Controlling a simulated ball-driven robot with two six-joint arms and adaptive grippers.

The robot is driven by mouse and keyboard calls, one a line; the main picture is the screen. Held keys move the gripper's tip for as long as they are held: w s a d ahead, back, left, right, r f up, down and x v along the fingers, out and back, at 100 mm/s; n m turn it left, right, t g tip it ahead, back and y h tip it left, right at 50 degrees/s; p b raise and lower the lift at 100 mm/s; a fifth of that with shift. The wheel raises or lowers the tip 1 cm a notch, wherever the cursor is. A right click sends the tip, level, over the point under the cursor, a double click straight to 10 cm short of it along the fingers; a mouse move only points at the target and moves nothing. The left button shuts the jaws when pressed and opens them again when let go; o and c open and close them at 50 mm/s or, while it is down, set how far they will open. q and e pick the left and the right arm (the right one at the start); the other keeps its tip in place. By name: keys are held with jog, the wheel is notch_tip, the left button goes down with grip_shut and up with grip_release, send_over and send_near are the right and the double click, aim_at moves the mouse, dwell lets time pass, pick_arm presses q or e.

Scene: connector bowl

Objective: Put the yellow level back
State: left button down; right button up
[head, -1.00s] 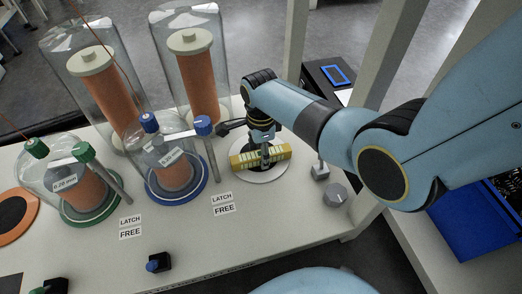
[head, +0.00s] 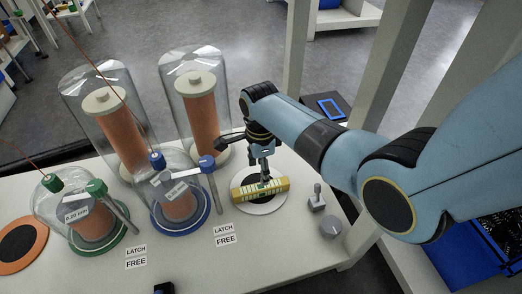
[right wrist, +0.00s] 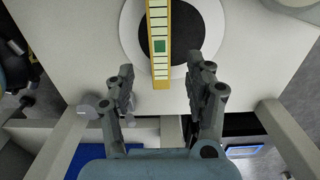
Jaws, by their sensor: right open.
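The yellow level (head: 245,193) is a long bar with pale marks along its top. It lies across a round white disc (head: 263,209) at the right of the white bench. In the right wrist view the level (right wrist: 161,62) runs away from me over the disc's black centre (right wrist: 177,63) and white rim (right wrist: 127,35). My right gripper (head: 264,181) is above the level. In the right wrist view its fingers (right wrist: 164,76) are spread apart, one on each side of the level's near end, with clear gaps.
Glass jars with orange columns stand to the left (head: 199,95), with a blue-based jar (head: 178,206) and a green-based jar (head: 82,222) in front. A grey knob (head: 331,228) and a small lever (head: 317,200) are right of the disc. LATCH and FREE labels (head: 224,235) lie in front.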

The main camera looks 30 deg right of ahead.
pick_arm(q)
jog(key=shift+s+a+f+g+p, duration=0.3)
jog(key=shift+s+g+p, duration=0.15)
jog(key=shift+s+p, duration=0.1)
jog(key=shift+s+a+f+g+p, duration=0.15)
jog(key=shift+s+f+g+p, duration=0.1)
jog(key=shift+s+g+p, duration=0.25)
pick_arm(e)
jog(key=s+r+n, duration=0.5)
jog(key=s+n, duration=0.2)
jog(key=s, duration=0.2)
jog(key=s+d+r+n+t, duration=0.1)
jog(key=s+r+n, duration=0.3)
jog(key=s+n, duration=0.3)
jog(key=s+d+r+n+t, duration=0.1)
jog(key=s+r+n, duration=0.4)
jog(key=s+n, duration=0.3)
jog(key=s, duration=0.3)
jog(key=shift+s+d+r, duration=0.15)
jog(key=shift+s+r, duration=0.2)
jog(key=shift+s, duration=0.05)
